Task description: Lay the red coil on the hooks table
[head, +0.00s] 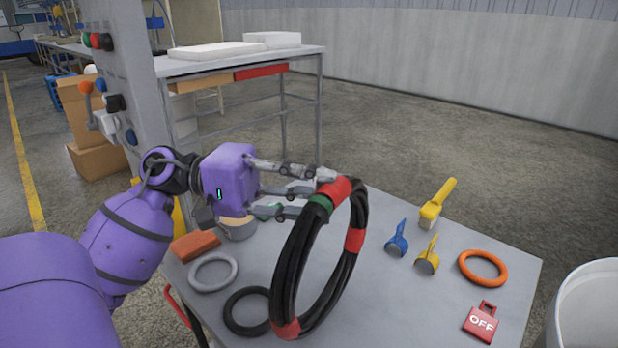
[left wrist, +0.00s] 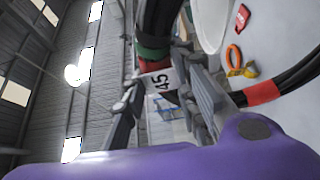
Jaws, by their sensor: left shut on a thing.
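The red coil, a black hose ring with red bands and one green band (head: 291,256), hangs upright but tilted over the grey table (head: 385,290). My left gripper (head: 322,190) is shut on the coil's upper part, close to the green band and a red band. In the left wrist view, the coil (left wrist: 157,18) passes between the fingers of my left gripper (left wrist: 165,95), with a white tag (left wrist: 162,85) marked 45. The coil's lowest part is at the table's front; I cannot tell whether it touches. My right gripper is not in view.
On the table lie a grey ring (head: 213,286), a black ring (head: 228,312), an orange ring (head: 483,283), an OFF tag (head: 481,322), and blue (head: 397,241) and yellow (head: 432,214) tools. A white bucket (head: 590,310) stands right. A grey post (head: 125,70) stands behind my arm.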

